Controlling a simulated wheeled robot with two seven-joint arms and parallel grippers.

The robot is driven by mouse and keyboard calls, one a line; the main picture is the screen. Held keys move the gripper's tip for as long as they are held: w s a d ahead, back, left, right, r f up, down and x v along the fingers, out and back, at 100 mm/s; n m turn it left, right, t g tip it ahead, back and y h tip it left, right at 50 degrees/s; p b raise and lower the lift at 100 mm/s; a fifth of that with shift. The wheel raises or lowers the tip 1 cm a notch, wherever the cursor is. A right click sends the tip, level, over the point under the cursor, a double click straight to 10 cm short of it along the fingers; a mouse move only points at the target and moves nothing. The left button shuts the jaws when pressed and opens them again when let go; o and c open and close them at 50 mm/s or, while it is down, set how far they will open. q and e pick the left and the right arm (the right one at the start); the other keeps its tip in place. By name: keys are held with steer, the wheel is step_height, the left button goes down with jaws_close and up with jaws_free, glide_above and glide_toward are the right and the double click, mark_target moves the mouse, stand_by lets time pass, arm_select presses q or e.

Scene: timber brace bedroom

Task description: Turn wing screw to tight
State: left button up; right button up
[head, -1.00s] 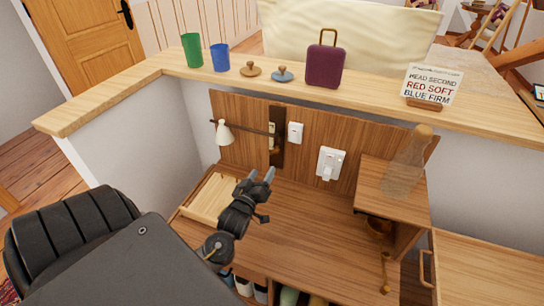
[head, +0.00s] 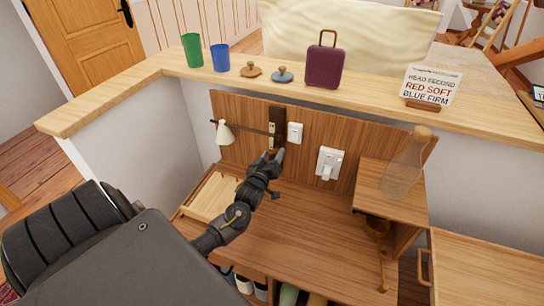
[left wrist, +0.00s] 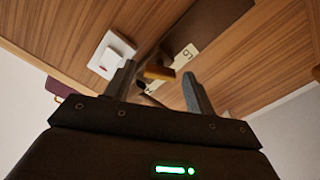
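A dark upright board (head: 279,114) is fixed to the wooden back panel, with a small pale plate on it. In the left wrist view, a brass wing-like piece (left wrist: 159,73), which looks like the wing screw, sticks out near a pale marked plate (left wrist: 184,60). My left gripper (head: 273,156) is just below and in front of this board. In the left wrist view its fingers (left wrist: 160,84) are apart, and the brass piece shows in the gap between them. I cannot tell whether they touch it. My right gripper is not in view.
A white switch (head: 295,132) and a larger white switch plate (head: 329,163) are right of the board. A white cone-shaped thing (head: 224,133) hangs left. A shallow wooden tray (head: 212,199) lies below. A glass bottle (head: 404,165) stands on the right shelf.

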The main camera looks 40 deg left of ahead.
arm_select(q)
steer(key=c, duration=0.8)
steer(key=shift+c, duration=0.2)
steer(key=shift+m+p, duration=0.3)
steer(key=shift+m, duration=0.1)
steer(key=m+p, duration=0.2)
steer(key=m, duration=0.1)
steer(key=shift+r+m, duration=0.1)
steer(key=shift+m, duration=0.3)
steer(key=m+p, duration=0.2)
steer(key=m, duration=0.4)
steer(key=m+p, duration=0.2)
steer(key=m, duration=0.4)
steer(key=shift+m+p, duration=0.4)
steer(key=m+p, duration=0.1)
steer(key=m, duration=0.2)
steer(key=shift+m+p, duration=0.6)
steer(key=shift+m, duration=1.1)
